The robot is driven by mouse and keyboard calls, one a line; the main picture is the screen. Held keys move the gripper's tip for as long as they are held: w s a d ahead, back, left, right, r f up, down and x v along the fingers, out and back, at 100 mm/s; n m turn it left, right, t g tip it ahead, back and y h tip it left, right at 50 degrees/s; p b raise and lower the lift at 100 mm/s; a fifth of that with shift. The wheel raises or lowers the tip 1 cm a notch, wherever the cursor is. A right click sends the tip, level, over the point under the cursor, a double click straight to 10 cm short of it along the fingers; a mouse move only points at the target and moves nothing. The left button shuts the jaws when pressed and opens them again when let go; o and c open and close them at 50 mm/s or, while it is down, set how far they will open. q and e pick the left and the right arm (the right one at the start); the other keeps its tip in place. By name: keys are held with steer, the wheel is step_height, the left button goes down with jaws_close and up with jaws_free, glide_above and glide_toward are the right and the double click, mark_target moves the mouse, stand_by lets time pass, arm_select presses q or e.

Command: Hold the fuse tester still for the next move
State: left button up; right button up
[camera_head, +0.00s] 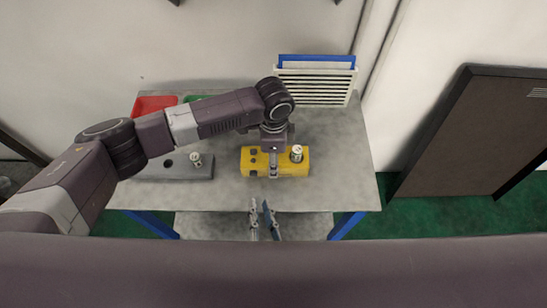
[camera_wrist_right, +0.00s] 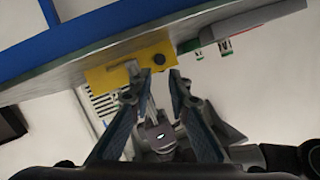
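The yellow block (camera_head: 292,169), which I take for the fuse tester, lies on the grey table with dark holes in its left part. A pale cylinder (camera_head: 297,153) stands upright at its right end. My left gripper (camera_head: 273,171) is over the block's middle, fingers pointing down against or just above it; whether they grip it cannot be told. My right gripper (camera_head: 262,209) is in front of the table's front edge, open and empty. The right wrist view shows its two spread fingers (camera_wrist_right: 159,80), with the yellow block (camera_wrist_right: 103,77) beyond them, apart from it.
A grey block (camera_head: 180,172) with a hole and another pale cylinder (camera_head: 195,158) stands left on the table (camera_head: 335,192). A red bin (camera_head: 153,104), a green bin (camera_head: 194,98) and a white slatted rack (camera_head: 313,88) line the back. The table's right side is clear.

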jaws_close()
stand_by(0.8)
steer(key=w+d+m, duration=0.2)
steer(key=w+d+f+m+g+h, duration=0.1)
steer(key=w+d+m, duration=0.1)
steer(key=d, duration=0.1)
steer(key=w+d+m+g, duration=0.1)
steer(key=w+d, duration=0.1)
steer(key=shift+d+f+m+h, duration=0.2)
steer(key=shift+f+m+h, duration=0.1)
steer(key=shift+m+h, duration=0.1)
steer(key=a+y, duration=0.1)
steer(key=s+a+f+m+g+y, duration=0.1)
steer(key=s+a+g+y, duration=0.1)
steer(key=a, duration=0.1)
steer(key=shift+s+f+m, duration=0.25)
steer(key=shift+f+m, duration=0.1)
steer(key=shift+m, duration=0.05)
steer(key=s+a+m+y, duration=0.3)
steer(key=s+a+y, duration=0.1)
steer(key=s+a, duration=0.1)
steer(key=shift+a+r+m, duration=0.15)
steer(key=shift+r+m, duration=0.1)
steer(key=shift+m, duration=0.05)
